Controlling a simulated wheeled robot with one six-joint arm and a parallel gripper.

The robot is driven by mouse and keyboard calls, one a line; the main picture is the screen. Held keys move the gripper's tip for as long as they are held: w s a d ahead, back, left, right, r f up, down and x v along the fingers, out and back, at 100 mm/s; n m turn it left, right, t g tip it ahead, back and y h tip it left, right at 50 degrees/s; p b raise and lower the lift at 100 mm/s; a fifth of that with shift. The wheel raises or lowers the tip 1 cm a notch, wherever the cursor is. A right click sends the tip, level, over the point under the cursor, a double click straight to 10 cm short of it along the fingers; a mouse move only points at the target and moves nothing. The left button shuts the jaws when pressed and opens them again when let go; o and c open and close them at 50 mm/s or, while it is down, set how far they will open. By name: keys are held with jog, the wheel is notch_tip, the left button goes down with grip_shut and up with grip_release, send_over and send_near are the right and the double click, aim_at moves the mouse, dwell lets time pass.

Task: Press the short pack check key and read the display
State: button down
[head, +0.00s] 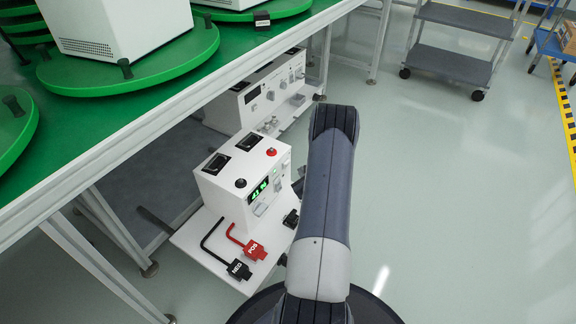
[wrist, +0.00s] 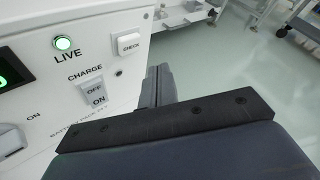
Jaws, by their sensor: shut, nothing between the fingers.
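The white tester box (head: 226,196) sits on a low shelf under the green table in the head view. Its display (head: 258,190) shows green digits too small to read surely. In the wrist view the display (wrist: 14,76) is cut by the left edge. The white CHECK key (wrist: 129,44) is at the panel's upper right. The LIVE lamp (wrist: 63,43) is lit green. My gripper (wrist: 157,76) is shut and empty, right of and below the CHECK key in the picture; contact with the panel cannot be told.
Black NEG (head: 238,269) and red POS (head: 254,249) connectors lie on the shelf (head: 196,240). A second white box (head: 235,108) stands behind. The green table (head: 130,108) overhangs at left. Open floor (head: 440,190) lies right; a grey cart (head: 450,63) stands at the back.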

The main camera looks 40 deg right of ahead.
jog(key=shift+s+d, duration=0.2)
jog(key=shift+s, duration=0.4)
jog(key=shift+s+d, duration=0.15)
jog(key=shift+s, duration=0.4)
jog(key=shift+w, duration=0.1)
jog(key=shift+w+a+r+p, duration=0.2)
jog(key=shift+w+p, duration=0.4)
jog(key=shift+p, duration=0.55)
jog(key=shift+p, duration=0.45)
jog(key=s, duration=0.2)
jog(key=s+d, duration=0.1)
jog(key=s, duration=0.2)
jog(key=shift+d+f, duration=0.2)
